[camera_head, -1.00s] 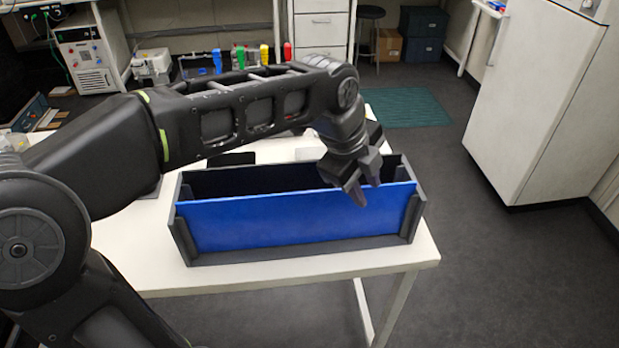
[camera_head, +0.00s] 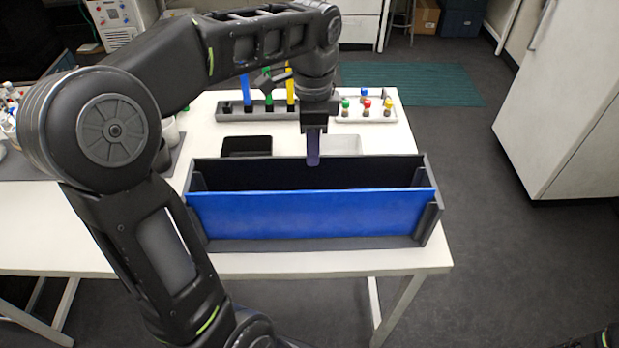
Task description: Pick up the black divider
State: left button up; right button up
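The black divider (camera_head: 245,175) is the long dark panel standing upright in the dark grey rack (camera_head: 325,243) on the white table. A blue divider (camera_head: 315,213) stands in front of it and hides its lower part. My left gripper (camera_head: 313,160) points down over the rack, right of its middle, with its fingertips overlapping the black divider in the view. Its fingers line up edge-on, so their gap is hidden, and I cannot tell whether they touch the divider. My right gripper is not in view.
Behind the rack are a black tray (camera_head: 247,146), a white tray (camera_head: 341,145), a grey holder with blue, green and yellow pieces (camera_head: 228,110), and a white rack with colored caps (camera_head: 366,110). A white cabinet (camera_head: 565,110) stands right of the table, across open floor.

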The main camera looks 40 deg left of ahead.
aim_at(313, 173)
pick_arm(q)
jog(key=shift+w+f, duration=0.1)
jog(key=shift+f, duration=1.3)
notch_tip(313, 173, down, 5)
jog(key=shift+f+p, duration=0.1)
jog(key=shift+p, duration=0.55)
jog(key=shift+c, duration=0.3)
grip_shut()
dwell(0.3)
